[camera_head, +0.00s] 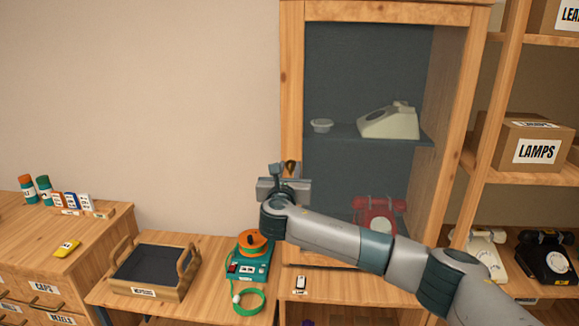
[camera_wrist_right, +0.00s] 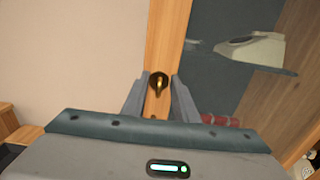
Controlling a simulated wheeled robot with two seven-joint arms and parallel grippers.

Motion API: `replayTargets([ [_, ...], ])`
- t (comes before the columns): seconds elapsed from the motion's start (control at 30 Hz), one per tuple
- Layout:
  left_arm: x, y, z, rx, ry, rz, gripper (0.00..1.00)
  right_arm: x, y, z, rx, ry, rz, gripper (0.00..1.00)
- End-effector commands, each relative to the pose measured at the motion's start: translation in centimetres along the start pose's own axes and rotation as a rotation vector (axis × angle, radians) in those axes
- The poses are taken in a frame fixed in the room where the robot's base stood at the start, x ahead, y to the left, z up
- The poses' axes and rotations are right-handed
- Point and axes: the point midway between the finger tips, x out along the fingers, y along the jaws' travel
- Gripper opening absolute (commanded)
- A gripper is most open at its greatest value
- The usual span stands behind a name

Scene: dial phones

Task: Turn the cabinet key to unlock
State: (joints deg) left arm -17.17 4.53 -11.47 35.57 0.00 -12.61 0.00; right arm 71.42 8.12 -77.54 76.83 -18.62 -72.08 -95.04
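The cabinet (camera_head: 456,110) has a wooden frame and a glass-like front, with a cream phone and a red phone behind it. The brass key (camera_head: 291,167) sits on the left upright of the door frame. In the right wrist view the key (camera_wrist_right: 158,82) lies between the two fingertips of my right gripper (camera_wrist_right: 158,90). The fingers are apart, with a gap on each side of the key. In the head view my right gripper (camera_head: 284,178) is in front of the left upright and partly hides it. My left gripper is not in view.
A wooden tray (camera_head: 113,288) and a teal device with an orange top (camera_head: 251,262) stand on the low bench at left. A small tag (camera_head: 300,284) lies below the cabinet. Shelves with a LAMPS box (camera_head: 529,149) and phones (camera_head: 553,257) stand at right.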

Motion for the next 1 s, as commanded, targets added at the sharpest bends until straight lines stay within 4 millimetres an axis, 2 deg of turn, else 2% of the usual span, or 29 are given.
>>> replayTargets([
  [0.37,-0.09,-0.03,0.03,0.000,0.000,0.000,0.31,0.35,0.00,0.00,-0.001,0.000,0.001,0.26],
  [0.5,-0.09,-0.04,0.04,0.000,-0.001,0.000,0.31,0.35,-0.01,0.00,-0.001,0.000,0.000,0.00],
  [1.0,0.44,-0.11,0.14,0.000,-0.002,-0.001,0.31,0.33,-0.08,-0.17,0.051,0.000,0.000,0.00],
])
